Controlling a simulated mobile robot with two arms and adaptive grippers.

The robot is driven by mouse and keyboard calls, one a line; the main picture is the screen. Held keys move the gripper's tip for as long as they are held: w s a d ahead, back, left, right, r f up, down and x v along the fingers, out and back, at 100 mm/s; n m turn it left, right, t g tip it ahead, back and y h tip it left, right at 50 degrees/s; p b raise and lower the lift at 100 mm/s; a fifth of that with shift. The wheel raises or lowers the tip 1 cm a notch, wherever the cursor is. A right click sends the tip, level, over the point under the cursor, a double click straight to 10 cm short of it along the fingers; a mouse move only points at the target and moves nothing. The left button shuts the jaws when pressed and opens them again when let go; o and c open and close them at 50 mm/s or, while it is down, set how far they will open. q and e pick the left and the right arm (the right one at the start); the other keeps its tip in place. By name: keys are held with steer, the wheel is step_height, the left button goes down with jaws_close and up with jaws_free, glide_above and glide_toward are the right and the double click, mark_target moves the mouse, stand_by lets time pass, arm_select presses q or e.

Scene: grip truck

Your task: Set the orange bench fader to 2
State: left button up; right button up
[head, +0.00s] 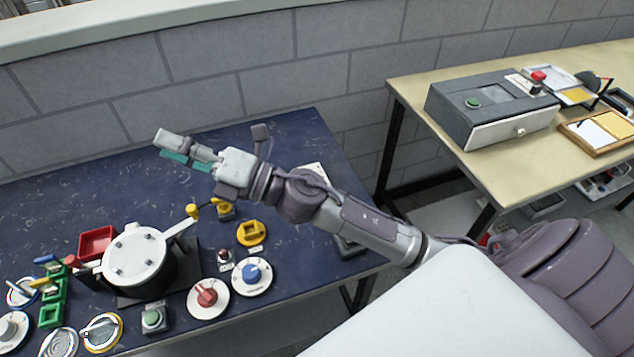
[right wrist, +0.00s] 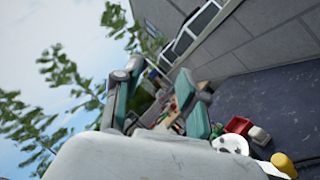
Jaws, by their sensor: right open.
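I cannot make out the orange bench fader in either view. My right arm crosses the dark blue bench (head: 60,205) and hides part of its right side. A pale panel (head: 315,174) and a grey box (head: 345,245) show only partly beside that arm. My right gripper (head: 183,154) is above the back of the bench, pointing left, open and empty. Its teal finger pads stand apart in the right wrist view (right wrist: 166,104). My left gripper is out of view.
A white-lidded pot (head: 135,250), red tray (head: 97,243), yellow piece (head: 251,232), blue dial (head: 252,274) and red dial (head: 207,297) crowd the bench front. The brick wall (head: 180,80) is behind. A beige table (head: 455,140) stands at right. The back left bench is clear.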

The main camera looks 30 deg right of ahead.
step_height(320, 180, down, 12)
steer(key=d+n+g+h, duration=0.3)
steer(key=n+g+h, duration=0.2)
steer(key=n+g, duration=1.15)
steer(key=w+d+f+n+t+h, duration=0.1)
steer(key=d+n+h, duration=0.2)
steer(key=d+h, duration=1.45)
steer(key=d+f+y, duration=0.2)
steer(key=f, duration=0.2)
steer(key=d+f+y+p, duration=0.1)
steer(key=d+f+y, duration=0.1)
steer(key=f, duration=0.3)
steer(key=d+f+y+p, duration=0.1)
steer(key=d+f+y, duration=0.1)
steer(key=f, duration=0.2)
steer(key=shift+d+f+y, duration=0.15)
steer(key=shift+f+y, duration=0.1)
steer(key=shift+f, duration=0.15)
steer(key=shift+c, duration=0.2)
jaws_close()
